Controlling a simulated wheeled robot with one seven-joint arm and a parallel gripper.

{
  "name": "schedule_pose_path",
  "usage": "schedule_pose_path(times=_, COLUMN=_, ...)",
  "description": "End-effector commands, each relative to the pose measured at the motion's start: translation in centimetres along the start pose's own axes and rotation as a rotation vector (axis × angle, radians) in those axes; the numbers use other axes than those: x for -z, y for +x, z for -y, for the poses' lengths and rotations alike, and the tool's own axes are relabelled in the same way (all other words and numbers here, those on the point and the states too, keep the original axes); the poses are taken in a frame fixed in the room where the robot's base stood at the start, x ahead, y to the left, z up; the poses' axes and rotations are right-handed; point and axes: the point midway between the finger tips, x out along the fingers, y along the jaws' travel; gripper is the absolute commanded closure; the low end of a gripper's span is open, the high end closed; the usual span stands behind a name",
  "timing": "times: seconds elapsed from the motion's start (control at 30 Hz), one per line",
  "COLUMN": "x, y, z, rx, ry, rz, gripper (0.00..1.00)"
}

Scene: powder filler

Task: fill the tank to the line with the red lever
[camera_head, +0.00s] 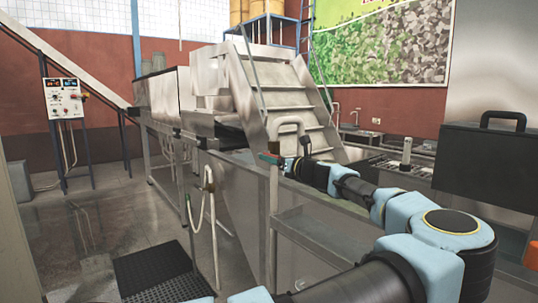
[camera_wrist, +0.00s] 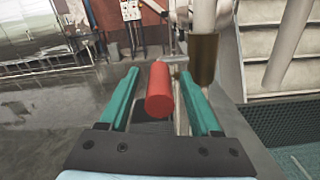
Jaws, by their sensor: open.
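The red lever's handle (camera_wrist: 159,90) shows in the wrist view as a short red cylinder with its round end toward the camera. My gripper (camera_wrist: 158,76) is open, with one teal finger on each side of the handle. Gaps show between handle and fingers, the wider one on the left. In the head view my gripper (camera_head: 271,159) is at the near end of the metal machine (camera_head: 245,95), and the lever is too small to make out clearly there. I cannot tell which part is the tank, and no fill line is visible.
A brown-ended pipe (camera_wrist: 204,58) hangs close beyond the right finger. Metal stairs (camera_head: 285,98) rise behind my gripper. A control box (camera_head: 64,98) stands far left. A black mat (camera_head: 155,270) lies on the floor, which is mostly clear at left. A dark box (camera_head: 488,160) is at right.

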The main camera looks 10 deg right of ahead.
Motion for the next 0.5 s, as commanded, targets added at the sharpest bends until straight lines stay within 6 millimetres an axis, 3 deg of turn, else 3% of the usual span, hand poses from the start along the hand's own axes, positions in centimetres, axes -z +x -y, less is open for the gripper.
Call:
schedule_pose_path(times=0.2, x=-0.1, y=1.9, z=0.0, rx=-0.001, ry=0.001, rz=0.000, gripper=0.36)
schedule_pose_path(times=0.5, x=0.0, y=2.1, z=0.0, rx=0.000, ry=-0.001, rz=-0.001, gripper=0.36)
